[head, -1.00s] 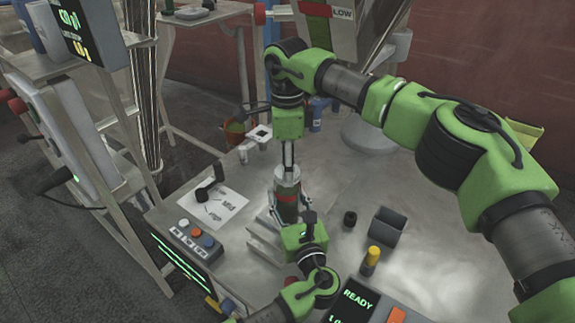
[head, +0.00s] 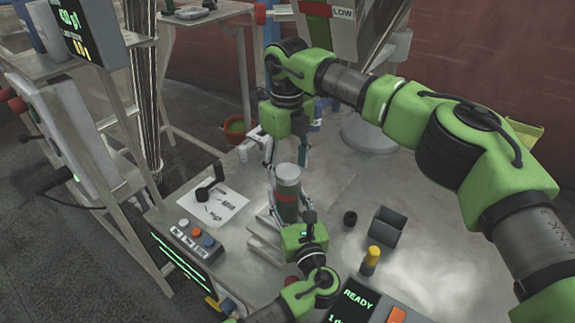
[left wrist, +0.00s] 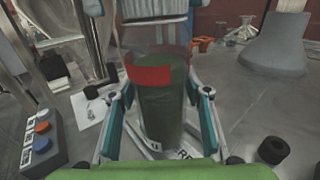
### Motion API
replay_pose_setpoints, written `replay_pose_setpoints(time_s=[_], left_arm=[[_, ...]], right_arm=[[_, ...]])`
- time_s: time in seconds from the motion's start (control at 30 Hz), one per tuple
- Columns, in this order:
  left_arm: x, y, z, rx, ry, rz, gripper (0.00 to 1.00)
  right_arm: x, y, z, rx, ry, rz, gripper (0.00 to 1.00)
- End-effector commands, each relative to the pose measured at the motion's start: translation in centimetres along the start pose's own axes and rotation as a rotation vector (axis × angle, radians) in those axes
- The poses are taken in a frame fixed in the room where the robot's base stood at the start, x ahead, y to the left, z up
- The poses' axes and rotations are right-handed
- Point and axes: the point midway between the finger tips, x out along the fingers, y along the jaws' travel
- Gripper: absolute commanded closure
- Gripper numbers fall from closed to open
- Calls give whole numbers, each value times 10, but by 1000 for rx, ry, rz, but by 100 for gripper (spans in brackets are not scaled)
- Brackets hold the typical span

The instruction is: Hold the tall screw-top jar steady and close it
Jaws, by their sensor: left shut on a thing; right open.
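The tall jar (head: 287,197), filled with green powder and marked with a red band, stands upright on the bench; in the left wrist view the jar (left wrist: 162,110) fills the middle. My left gripper (left wrist: 160,112) is shut on the jar's body, a finger on each side. My right gripper (head: 286,152) is open above the lid, fingers spread and pointing down.
A grey bin (head: 386,230), a small black cylinder (head: 350,218) and a yellow-topped bottle (head: 371,258) stand to the right. A button box (head: 190,240) and a printed sheet (head: 215,210) lie to the left. The bench at right is mostly clear.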

Motion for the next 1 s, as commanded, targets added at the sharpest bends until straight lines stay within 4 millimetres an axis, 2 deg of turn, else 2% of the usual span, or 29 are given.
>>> replay_pose_setpoints(time_s=[0.17,0.5,0.83,1.0], left_arm=[[0,0,0,0,1,1,100],[0,0,0,0,1,1,100],[0,0,0,0,1,1,100],[0,0,0,0,1,1,100]], right_arm=[[-5,0,0,-1,0,-1,42],[-44,0,0,-2,-1,0,42],[-46,0,0,-12,0,0,45],[-55,0,0,-151,-1,-2,45]])
